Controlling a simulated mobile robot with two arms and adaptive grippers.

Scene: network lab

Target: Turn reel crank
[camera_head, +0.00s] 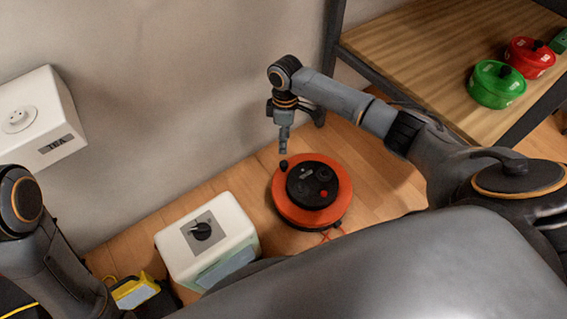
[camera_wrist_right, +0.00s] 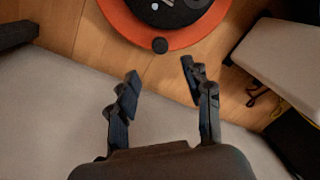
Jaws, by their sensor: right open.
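An orange cable reel (camera_head: 333,207) with a black hub (camera_head: 304,186) lies flat on the wooden floor in the head view. The black crank knob (camera_head: 283,164) stands up at its rim on the side toward the wall. The knob also shows in the right wrist view (camera_wrist_right: 160,45), with part of the orange reel (camera_wrist_right: 205,30) behind it. My right gripper (camera_head: 283,150) points down just above the knob. In the wrist view its fingers (camera_wrist_right: 160,78) are apart and empty, with the knob just beyond the gap between the tips. My left gripper is out of view.
A white box (camera_head: 175,242) with a black rotary switch stands left of the reel. A white wall socket box (camera_head: 55,100) is at upper left. A yellow-and-black item (camera_head: 135,291) is at lower left.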

